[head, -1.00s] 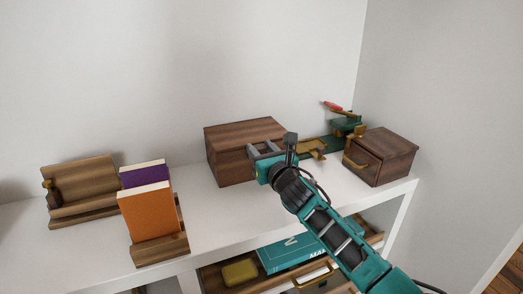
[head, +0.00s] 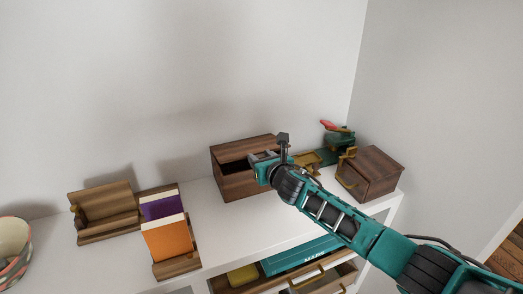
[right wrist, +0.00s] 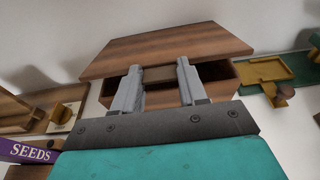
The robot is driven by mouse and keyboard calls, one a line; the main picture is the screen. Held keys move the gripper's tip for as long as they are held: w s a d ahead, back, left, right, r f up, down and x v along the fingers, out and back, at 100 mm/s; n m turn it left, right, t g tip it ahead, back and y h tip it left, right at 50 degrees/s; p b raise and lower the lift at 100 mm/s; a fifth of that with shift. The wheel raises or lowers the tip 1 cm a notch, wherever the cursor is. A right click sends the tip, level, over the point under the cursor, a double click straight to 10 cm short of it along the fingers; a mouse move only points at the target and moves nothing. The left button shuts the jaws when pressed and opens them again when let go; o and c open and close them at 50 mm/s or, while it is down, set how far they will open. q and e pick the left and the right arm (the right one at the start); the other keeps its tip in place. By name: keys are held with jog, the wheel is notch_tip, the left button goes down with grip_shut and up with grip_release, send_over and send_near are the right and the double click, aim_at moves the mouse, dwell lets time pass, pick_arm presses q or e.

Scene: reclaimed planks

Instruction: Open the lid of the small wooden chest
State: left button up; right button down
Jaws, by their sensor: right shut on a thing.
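The small wooden chest (head: 236,184) stands on the white shelf against the back wall. Its lid (head: 242,147) is tilted partly up, with a dark gap beneath the front edge. In the right wrist view, the raised lid (right wrist: 165,45) is above the chest body (right wrist: 218,93). My right gripper (head: 256,158) is at the lid's front edge. Its two fingers (right wrist: 158,75) stand on either side of a brown tab (right wrist: 158,73) under the lid and are shut on it. The chest's inside is mostly hidden. My left gripper is out of view.
A small drawer box (head: 373,172) with a brass handle and a green-and-brass device (head: 337,140) stand to the right. Book stands with orange (head: 168,240) and purple books are at left. A patterned bowl (head: 12,250) is at the far left. The shelf front is clear.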

jog(key=shift+w+a+r+p, duration=0.1)
jog(key=shift+w+r+p, duration=0.15)
jog(key=shift+r, duration=0.4)
jog(key=shift+w+a+r+p, duration=0.1)
jog(key=shift+r+p, duration=0.25)
jog(key=shift+r, duration=0.25)
jog(key=shift+w+a+r+p, duration=0.1)
jog(key=shift+w+r+p, duration=0.1)
jog(key=shift+r+p, duration=0.3)
jog(key=shift+w+a+r+p, duration=0.1)
jog(key=shift+w+r+p, duration=0.15)
jog(key=shift+r, duration=0.4)
jog(key=shift+w+a+r+p, duration=0.2)
jog(key=shift+w+r+p, duration=0.3)
jog(key=shift+r, duration=0.2)
